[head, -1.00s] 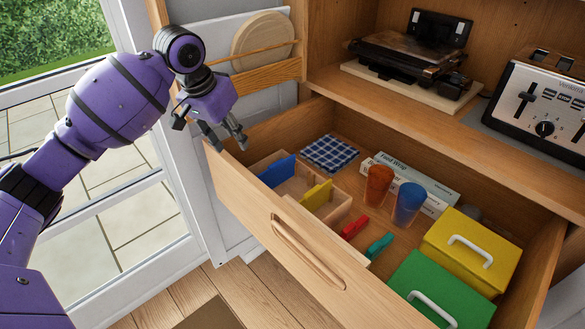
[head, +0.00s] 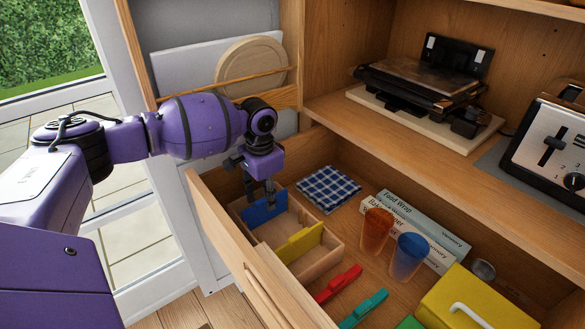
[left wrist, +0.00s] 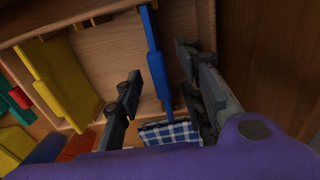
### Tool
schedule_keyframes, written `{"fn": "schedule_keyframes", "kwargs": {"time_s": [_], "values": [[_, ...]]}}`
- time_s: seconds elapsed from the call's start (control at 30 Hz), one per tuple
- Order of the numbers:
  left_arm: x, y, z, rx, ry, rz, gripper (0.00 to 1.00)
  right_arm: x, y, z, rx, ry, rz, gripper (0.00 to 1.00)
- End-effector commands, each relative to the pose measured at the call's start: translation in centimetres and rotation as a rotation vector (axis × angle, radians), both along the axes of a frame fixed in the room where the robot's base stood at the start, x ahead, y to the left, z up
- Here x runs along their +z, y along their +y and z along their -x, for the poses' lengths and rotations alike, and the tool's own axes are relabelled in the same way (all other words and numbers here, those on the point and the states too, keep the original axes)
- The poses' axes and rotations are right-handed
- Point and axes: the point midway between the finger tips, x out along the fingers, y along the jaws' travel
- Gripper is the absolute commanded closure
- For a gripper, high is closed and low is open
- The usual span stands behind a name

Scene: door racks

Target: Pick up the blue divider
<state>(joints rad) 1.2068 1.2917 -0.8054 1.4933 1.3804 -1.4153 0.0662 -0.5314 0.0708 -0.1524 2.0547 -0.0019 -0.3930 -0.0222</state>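The blue divider (head: 265,209) stands upright across the far-left part of a wooden tray (head: 336,262) in the open drawer. My left gripper (head: 259,195) points down over the divider, its fingers overlapping it in the head view. In the left wrist view the blue divider (left wrist: 157,62) runs between the two spread fingers of my left gripper (left wrist: 158,92), with visible room on both sides. The left gripper is open. A yellow divider (head: 300,243) stands in the same tray. My right gripper is not in view.
The drawer front (head: 240,245) borders the tray on the near side. A checked cloth (head: 328,188), orange cup (head: 376,232), blue cup (head: 408,257), boxes (head: 425,225), red clip (head: 338,284), teal clip (head: 363,309) and yellow box (head: 470,300) lie farther right.

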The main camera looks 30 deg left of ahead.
Motion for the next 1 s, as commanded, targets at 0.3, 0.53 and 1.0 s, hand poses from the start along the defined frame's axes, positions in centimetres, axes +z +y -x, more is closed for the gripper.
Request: {"fn": "schedule_keyframes", "kwargs": {"time_s": [0.3, 0.53, 1.0], "values": [[-2.5, 0.0, 0.1, 0.000, 0.000, 0.001, 0.64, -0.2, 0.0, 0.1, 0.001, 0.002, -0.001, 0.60], [-2.4, 0.0, 0.1, 0.000, 0.001, 0.001, 0.77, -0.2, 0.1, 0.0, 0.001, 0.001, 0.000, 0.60], [-2.4, 0.0, 0.1, 0.000, 0.001, 0.000, 1.00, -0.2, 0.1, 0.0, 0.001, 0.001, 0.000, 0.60]]}}
